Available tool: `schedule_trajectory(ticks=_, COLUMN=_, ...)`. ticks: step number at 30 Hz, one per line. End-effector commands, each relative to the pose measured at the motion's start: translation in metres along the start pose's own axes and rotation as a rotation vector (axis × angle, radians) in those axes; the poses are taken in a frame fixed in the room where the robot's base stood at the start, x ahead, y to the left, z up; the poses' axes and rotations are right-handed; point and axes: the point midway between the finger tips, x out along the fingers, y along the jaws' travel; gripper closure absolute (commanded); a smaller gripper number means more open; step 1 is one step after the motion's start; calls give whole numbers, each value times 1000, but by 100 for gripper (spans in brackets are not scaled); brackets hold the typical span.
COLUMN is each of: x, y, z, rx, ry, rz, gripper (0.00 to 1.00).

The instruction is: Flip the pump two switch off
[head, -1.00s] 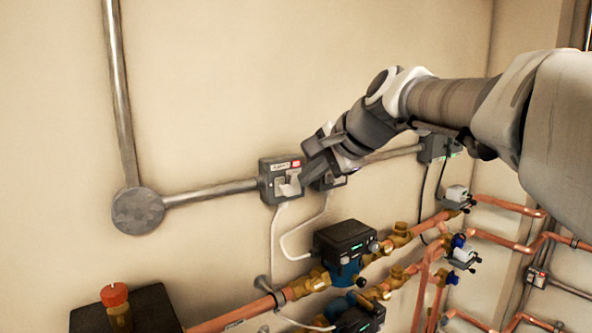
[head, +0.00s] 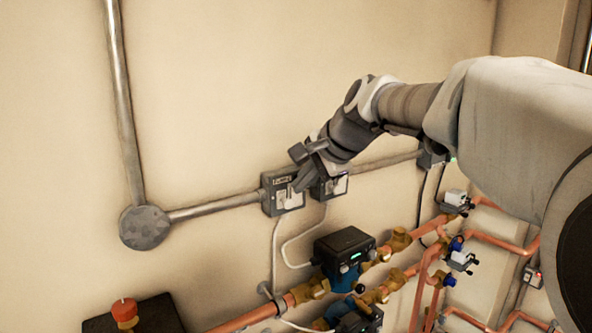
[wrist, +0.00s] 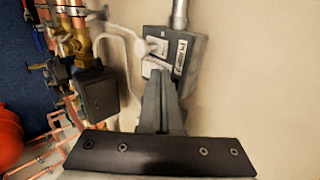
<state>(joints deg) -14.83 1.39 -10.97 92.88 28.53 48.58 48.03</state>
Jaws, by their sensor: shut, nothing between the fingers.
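Two grey switch boxes with white rockers are on the wall. The left switch box (head: 284,203) has a small label I cannot read, and the right switch box (head: 341,187) is partly covered by my gripper. I cannot tell which is pump two. My gripper (head: 301,185) is shut and empty, with its tips at the right edge of the left box. In the wrist view, the closed fingers (wrist: 160,85) point at a box (wrist: 182,40) with a white rocker (wrist: 156,48) and a label. Contact with the rocker is unclear, and the tips hide part of the box.
A metal conduit (head: 215,207) runs left to a round junction box (head: 145,227). Below are dark pump units (head: 344,247), white cables and copper pipes (head: 245,319). The wall above the boxes is clear.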

Motion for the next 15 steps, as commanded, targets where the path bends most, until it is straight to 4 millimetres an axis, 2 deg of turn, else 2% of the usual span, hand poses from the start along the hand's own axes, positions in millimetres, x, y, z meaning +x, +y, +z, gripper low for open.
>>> schedule_trajectory(ticks=7, x=0, y=1, z=0, rx=1, ry=1, rz=-4, gripper=100)
schedule_trajectory(ticks=15, x=-9, y=-8, z=-1, rx=1, ry=1, rz=-4, gripper=100)
